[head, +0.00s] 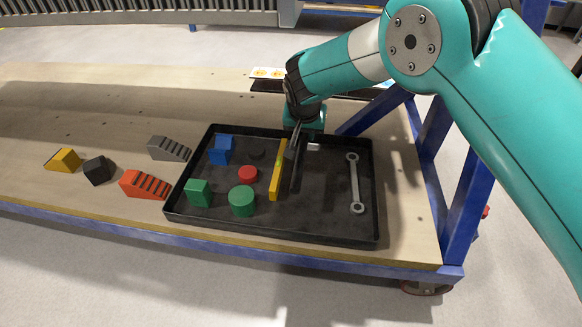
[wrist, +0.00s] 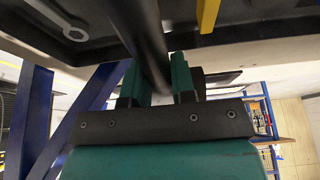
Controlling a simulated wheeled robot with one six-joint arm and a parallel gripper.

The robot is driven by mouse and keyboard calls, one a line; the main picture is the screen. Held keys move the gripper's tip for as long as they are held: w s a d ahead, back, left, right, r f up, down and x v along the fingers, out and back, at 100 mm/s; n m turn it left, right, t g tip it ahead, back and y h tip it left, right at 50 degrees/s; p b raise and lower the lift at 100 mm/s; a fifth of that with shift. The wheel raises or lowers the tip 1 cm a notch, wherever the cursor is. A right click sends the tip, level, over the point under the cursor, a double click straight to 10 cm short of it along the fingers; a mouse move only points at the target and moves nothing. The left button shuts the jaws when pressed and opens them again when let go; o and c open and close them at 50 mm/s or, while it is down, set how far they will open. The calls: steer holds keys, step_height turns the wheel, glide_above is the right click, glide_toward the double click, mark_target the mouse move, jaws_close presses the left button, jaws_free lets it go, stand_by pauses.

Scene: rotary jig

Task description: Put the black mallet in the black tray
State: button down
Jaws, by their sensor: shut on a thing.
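My gripper (head: 297,138) is over the far part of the black tray (head: 270,239) in the head view. In the wrist view its teal fingers (wrist: 158,82) are closed around the dark handle of the black mallet (wrist: 146,35). The mallet (head: 296,168) shows in the head view as a dark bar over the tray, just right of the yellow bar. Its head is not clear in either view. I cannot tell whether it touches the tray floor.
The tray holds a yellow bar (head: 276,172), a wrench (head: 355,184), a blue block (head: 221,150), a green block (head: 199,193), a green cylinder (head: 242,201) and a red disc (head: 248,173). Several blocks, including an orange ramp (head: 145,185), lie left of it. Blue frame posts (head: 433,125) stand right.

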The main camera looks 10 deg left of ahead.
mark_target(302, 141)
step_height(302, 141, down, 9)
steer(key=b, duration=0.4)
steer(key=shift+a, duration=0.1)
steer(key=shift+f, duration=0.15)
steer(key=c, duration=0.9)
jaws_free()
steer(key=shift+c, duration=0.2)
steer(key=shift+s, duration=0.1)
steer(key=p+v, duration=0.5)
steer(key=v, duration=0.7)
